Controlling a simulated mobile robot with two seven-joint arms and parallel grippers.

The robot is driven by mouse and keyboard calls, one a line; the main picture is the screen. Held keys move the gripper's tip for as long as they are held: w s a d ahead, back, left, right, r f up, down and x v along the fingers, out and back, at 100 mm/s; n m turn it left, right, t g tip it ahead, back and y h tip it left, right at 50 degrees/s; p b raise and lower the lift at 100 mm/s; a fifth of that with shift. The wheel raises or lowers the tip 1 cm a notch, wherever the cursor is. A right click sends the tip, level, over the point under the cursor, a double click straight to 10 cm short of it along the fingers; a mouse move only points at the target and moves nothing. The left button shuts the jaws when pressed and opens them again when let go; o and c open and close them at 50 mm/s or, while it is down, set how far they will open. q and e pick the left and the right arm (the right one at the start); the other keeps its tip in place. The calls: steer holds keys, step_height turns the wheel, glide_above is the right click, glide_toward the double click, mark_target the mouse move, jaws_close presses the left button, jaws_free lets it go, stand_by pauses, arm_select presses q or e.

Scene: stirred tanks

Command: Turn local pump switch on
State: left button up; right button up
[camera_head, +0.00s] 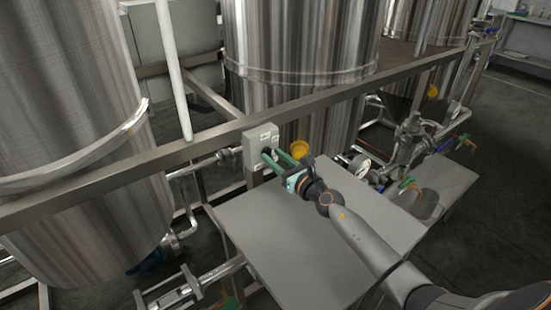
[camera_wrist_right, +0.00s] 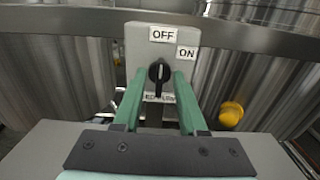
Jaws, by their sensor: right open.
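The local pump switch is a grey box (camera_head: 259,146) on the metal rail in the head view. In the right wrist view the box (camera_wrist_right: 138,45) has an OFF label at top centre and an ON label to its right. Its black knob (camera_wrist_right: 159,72) stands about vertical, in line with OFF rather than ON. My right gripper (camera_head: 273,156) has its green fingers reaching to the box. In the right wrist view the open fingers (camera_wrist_right: 159,80) lie on either side of the knob, with gaps visible. My left gripper is out of view.
A grey flat panel (camera_head: 300,245) lies below my right arm. Large steel tanks (camera_head: 300,45) stand behind the rail (camera_head: 110,178). A yellow round part (camera_head: 300,149) is right of the box. A gauge (camera_head: 360,166), pipes and valves are further right.

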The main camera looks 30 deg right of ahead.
steer(key=shift+c, duration=0.3)
jaws_close()
steer(key=shift+m, duration=0.3)
steer(key=m+p, duration=0.1)
steer(key=m, duration=0.4)
steer(key=shift+d+m, duration=0.15)
steer(key=shift+m, duration=0.15)
steer(key=m+p, duration=0.1)
steer(key=m, duration=0.4)
steer(key=shift+d+f+m, duration=0.1)
steer(key=shift+m, duration=0.2)
stand_by(0.3)
